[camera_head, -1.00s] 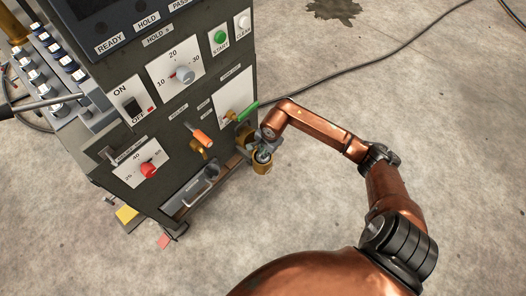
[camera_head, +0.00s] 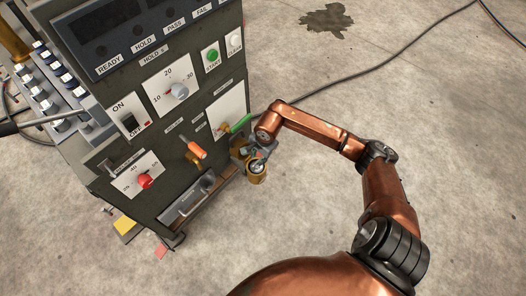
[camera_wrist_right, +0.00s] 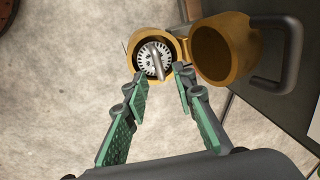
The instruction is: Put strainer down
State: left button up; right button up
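The strainer (camera_wrist_right: 150,61), a pale slotted disc with a grey bar across it, sits inside a round brass cup (camera_wrist_right: 182,47) in the right wrist view. It shows small in the head view (camera_head: 257,167), in the brass cup (camera_head: 257,177) at the machine's lower right corner. My right gripper (camera_wrist_right: 160,72) has its green-padded fingers spread apart, with the tips at the near side of the strainer. I see a gap between the tips and nothing clamped there. My left gripper is not in view.
A second brass cup (camera_wrist_right: 228,50) opens beside the first, with a dark curved handle (camera_wrist_right: 278,62) on its right. The dark control cabinet (camera_head: 165,130) carries a green lever (camera_head: 240,123) and an orange lever (camera_head: 197,147) close by. The concrete floor (camera_head: 290,220) is clear below and right.

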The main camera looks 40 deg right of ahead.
pick_arm(q)
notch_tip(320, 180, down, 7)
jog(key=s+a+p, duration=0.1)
jog(key=p, duration=0.1)
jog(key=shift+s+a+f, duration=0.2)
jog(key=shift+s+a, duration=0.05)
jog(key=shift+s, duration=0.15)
pick_arm(e)
notch_tip(320, 180, up, 6)
jog(key=s, duration=0.1)
jog(key=shift+s, duration=0.15)
